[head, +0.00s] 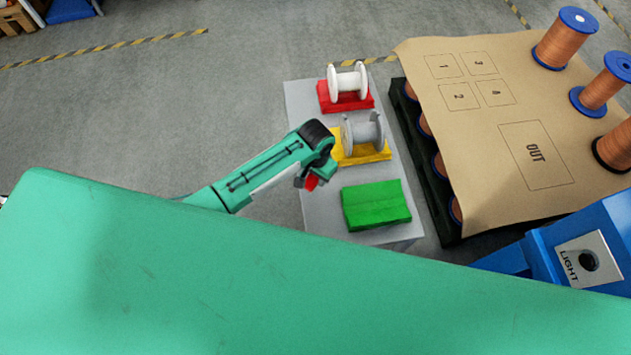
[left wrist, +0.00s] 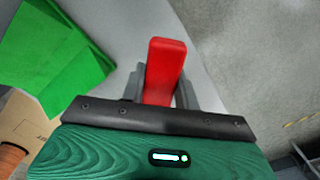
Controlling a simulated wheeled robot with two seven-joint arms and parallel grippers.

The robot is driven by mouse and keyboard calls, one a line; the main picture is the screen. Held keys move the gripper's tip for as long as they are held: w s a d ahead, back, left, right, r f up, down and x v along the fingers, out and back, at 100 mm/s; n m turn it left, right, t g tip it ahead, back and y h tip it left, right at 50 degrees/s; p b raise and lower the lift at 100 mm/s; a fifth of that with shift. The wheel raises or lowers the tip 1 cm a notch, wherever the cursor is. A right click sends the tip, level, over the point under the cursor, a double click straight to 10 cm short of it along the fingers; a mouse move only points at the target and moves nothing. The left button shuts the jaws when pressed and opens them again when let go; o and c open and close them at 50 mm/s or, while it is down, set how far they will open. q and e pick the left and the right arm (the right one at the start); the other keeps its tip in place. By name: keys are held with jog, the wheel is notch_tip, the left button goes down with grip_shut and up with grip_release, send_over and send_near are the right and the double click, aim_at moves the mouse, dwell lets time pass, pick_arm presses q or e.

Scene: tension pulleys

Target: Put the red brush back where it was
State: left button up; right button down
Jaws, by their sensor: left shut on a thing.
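The red brush (head: 312,182) is held in my left gripper (head: 306,180), low beside the left edge of the grey table. In the left wrist view the red brush (left wrist: 164,70) sticks out between the two grey fingers of my left gripper (left wrist: 160,88), which are shut on it. Only its red body shows; any bristles are hidden. In the head view the arm and gripper cover most of it. My right gripper is in neither view.
The grey table (head: 295,100) carries a red block (head: 347,104) with a white spool (head: 347,82), a yellow block (head: 372,155) with a grey spool (head: 362,133), and a bare green block (head: 376,205). A brown-covered pallet (head: 465,165) with copper spools stands to the right.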

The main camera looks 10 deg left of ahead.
aim_at(315, 183)
pick_arm(q)
jog(key=shift+f, duration=2.2)
jog(key=shift+f, duration=0.15)
jog(key=o, duration=1)
notch_tip(315, 183, up, 12)
jog(key=shift+r, duration=0.2)
